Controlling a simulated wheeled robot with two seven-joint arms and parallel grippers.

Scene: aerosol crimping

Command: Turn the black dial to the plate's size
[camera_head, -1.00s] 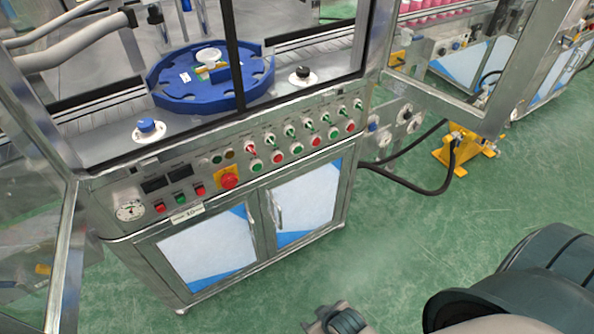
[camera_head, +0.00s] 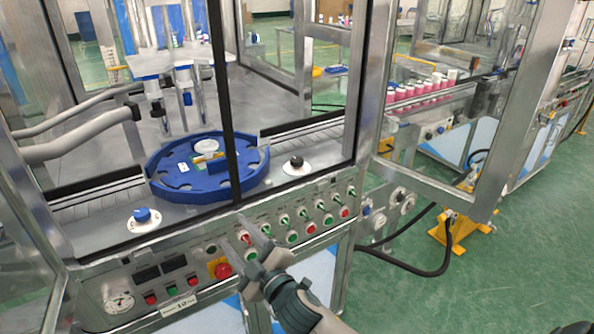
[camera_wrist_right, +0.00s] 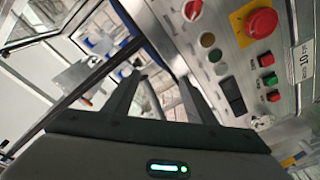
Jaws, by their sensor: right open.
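The black dial (camera_head: 296,160) stands on a white disc on the machine's deck, right of the blue round turntable. A blue dial (camera_head: 141,214) sits on a similar disc at the left. A white plate (camera_head: 180,306) with a bold number, seemingly 10 or 1.0, is on the lower front panel; it also shows tilted in the right wrist view (camera_wrist_right: 304,61). My right gripper (camera_head: 233,229) is open and empty in front of the button panel, below and left of the black dial. Its two fingers (camera_wrist_right: 160,82) show apart in the wrist view. My left gripper is not in view.
The blue turntable (camera_head: 172,187) lies behind a dark vertical frame bar (camera_head: 222,105). A red emergency button (camera_head: 222,270) and several switches line the panel near my right gripper. An open framed door (camera_head: 500,150) stands at the right.

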